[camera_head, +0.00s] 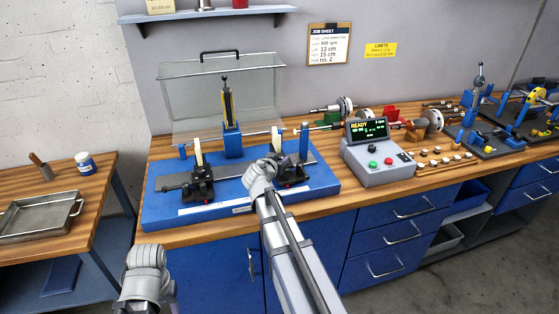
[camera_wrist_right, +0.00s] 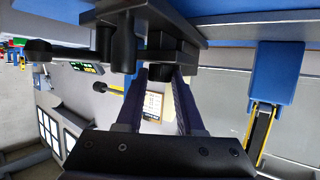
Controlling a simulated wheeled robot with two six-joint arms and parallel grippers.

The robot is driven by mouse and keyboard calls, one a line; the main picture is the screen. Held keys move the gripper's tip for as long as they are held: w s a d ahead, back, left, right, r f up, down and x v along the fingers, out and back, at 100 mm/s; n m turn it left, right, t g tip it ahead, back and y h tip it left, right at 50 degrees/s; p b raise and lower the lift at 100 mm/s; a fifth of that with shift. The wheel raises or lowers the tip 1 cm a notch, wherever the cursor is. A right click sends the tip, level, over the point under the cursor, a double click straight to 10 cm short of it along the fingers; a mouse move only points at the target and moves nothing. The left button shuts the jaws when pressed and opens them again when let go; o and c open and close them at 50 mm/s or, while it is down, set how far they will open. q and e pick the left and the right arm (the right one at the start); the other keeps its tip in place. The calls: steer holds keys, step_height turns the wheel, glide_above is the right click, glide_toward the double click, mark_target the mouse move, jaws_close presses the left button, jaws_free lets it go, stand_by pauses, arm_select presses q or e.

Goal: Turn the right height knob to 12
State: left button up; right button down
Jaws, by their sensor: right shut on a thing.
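The blue balancing stand (camera_head: 245,207) lies on the wooden bench with two black pedestals, a left one (camera_head: 202,188) and a right one (camera_head: 297,172). My right gripper (camera_head: 275,165) is at the right pedestal, and my wrist partly hides it. In the right wrist view, my two fingers (camera_wrist_right: 161,78) reach up to a dark part of the pedestal (camera_wrist_right: 172,50) and close on it. It appears to be the right height knob, but its scale and number cannot be read. Of my left arm only a wrist link shows at the bottom left; its gripper is out of sight.
A clear cover (camera_head: 185,85) stands behind the stand. A control box (camera_head: 381,155) reading READY is to the right, with several small weights (camera_head: 445,158) beyond it. The job sheet (camera_head: 329,44) hangs on the wall. A metal tray (camera_head: 75,207) lies on the left table.

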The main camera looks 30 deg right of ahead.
steer(key=c, duration=0.5)
jaws_free()
steer(key=shift+f, duration=0.1)
steer(key=p+v, duration=0.3)
steer(key=v, duration=0.5)
steer(key=shift+d, duration=0.1)
